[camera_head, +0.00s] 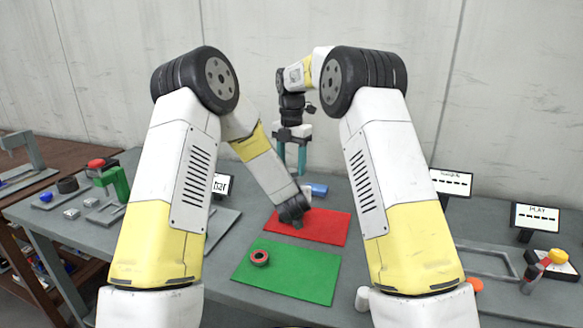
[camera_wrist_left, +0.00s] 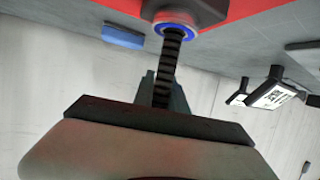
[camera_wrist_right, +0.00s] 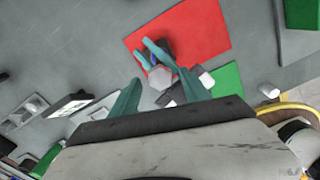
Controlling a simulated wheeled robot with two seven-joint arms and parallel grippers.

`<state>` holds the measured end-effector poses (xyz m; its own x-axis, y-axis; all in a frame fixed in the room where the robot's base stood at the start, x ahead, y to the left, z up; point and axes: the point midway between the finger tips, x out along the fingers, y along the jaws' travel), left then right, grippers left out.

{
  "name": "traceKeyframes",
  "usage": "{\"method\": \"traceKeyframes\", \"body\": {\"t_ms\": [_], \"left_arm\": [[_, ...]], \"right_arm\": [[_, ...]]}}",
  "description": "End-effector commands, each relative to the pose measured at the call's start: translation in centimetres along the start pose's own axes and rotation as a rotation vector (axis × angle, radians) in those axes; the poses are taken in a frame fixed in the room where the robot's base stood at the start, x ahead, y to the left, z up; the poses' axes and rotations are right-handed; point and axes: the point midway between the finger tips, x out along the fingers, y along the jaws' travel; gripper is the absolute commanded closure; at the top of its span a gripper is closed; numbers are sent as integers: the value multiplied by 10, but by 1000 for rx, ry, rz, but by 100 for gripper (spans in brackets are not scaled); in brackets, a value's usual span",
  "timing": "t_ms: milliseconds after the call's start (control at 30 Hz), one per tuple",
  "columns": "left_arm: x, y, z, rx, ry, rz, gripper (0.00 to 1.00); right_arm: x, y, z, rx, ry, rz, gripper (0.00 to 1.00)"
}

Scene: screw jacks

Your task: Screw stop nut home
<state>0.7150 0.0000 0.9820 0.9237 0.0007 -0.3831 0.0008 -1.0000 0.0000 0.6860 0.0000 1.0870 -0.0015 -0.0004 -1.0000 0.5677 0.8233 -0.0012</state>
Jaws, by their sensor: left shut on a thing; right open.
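My left gripper (camera_wrist_left: 164,92) is shut on a dark threaded screw in the left wrist view. In the head view this gripper (camera_head: 297,222) is low over the red mat (camera_head: 325,228). My right gripper (camera_head: 292,158) is open, teal fingers pointing down, above and behind it. The right wrist view shows a pale hexagonal piece (camera_wrist_right: 160,77) between and beyond its fingers. A red-and-dark ring (camera_head: 260,257) lies on the green mat (camera_head: 300,280). I cannot tell which piece is the stop nut.
A blue block (camera_head: 317,189) lies behind the red mat. Display stands (camera_head: 535,217) are at the right, near a grey frame (camera_head: 487,260). A green fixture (camera_head: 118,184) and small parts are at the left. Most of the green mat is clear.

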Motion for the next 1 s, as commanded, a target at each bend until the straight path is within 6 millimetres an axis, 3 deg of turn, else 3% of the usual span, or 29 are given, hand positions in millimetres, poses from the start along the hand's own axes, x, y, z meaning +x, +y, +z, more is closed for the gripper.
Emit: {"method": "traceKeyframes", "body": {"t_ms": [233, 667, 1000], "left_arm": [[0, 0, -1, 0, 1, 0, 100], [0, 0, -1, 0, 1, 0, 100], [0, 0, -1, 0, 1, 0, 100]], "right_arm": [[-32, 0, 1, 1, -1, 2, 45], [-36, 0, 0, -11, 1, 1, 47], [-55, 2, -2, -206, 8, -5, 47]]}}
